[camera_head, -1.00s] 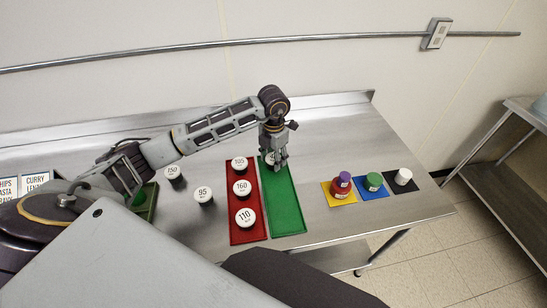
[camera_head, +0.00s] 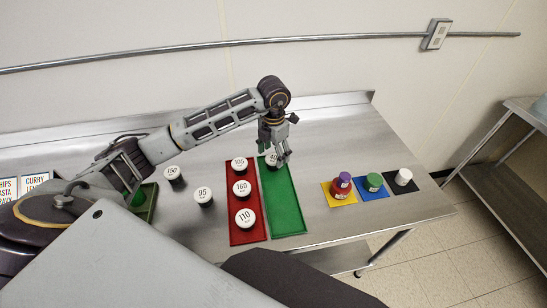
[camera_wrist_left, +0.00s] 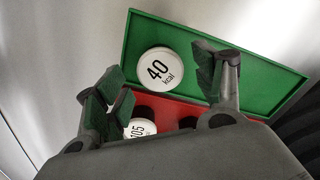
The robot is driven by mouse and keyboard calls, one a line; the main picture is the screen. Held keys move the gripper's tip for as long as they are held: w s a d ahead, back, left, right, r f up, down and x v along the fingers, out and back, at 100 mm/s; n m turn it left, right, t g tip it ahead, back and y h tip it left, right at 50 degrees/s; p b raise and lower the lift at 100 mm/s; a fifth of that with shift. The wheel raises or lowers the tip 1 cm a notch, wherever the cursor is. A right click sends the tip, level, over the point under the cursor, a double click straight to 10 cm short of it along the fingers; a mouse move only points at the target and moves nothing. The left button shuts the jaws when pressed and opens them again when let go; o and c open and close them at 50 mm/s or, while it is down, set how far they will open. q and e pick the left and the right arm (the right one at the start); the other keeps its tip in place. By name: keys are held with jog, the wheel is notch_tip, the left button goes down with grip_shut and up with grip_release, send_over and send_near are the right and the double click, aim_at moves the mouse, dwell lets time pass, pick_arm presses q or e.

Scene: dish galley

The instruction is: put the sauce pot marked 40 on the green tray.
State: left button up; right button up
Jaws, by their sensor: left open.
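The sauce pot marked 40 (camera_wrist_left: 160,68) stands on the green tray, near one end of it, in the left wrist view. In the head view the pot (camera_head: 270,160) is partly hidden by my left gripper, at the far end of the green tray (camera_head: 286,205). The tray also shows in the left wrist view (camera_wrist_left: 265,80). My left gripper (camera_head: 281,160) is open, its fingers apart just above the pot; in the left wrist view the fingers (camera_wrist_left: 165,80) stand either side of its lid, with nothing between them touching it. My right gripper is out of view.
The red tray (camera_head: 233,209) beside the green one holds pots marked 105 (camera_head: 239,164), 160 (camera_head: 241,188) and 110 (camera_head: 245,217). Pots 150 (camera_head: 173,174) and 95 (camera_head: 203,196) stand to the left. Colored mats with containers (camera_head: 343,186) lie right; bare steel lies between.

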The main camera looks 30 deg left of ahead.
aim_at(274, 158)
pick_arm(q)
notch_tip(274, 158, up, 5)
jog(key=shift+f+b, duration=0.2)
jog(key=shift+b, duration=0.1)
notch_tip(274, 158, up, 5)
jog(key=shift+f, duration=0.1)
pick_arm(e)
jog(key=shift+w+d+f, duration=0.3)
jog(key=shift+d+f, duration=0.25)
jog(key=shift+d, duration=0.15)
pick_arm(q)
jog(key=shift+a, duration=0.15)
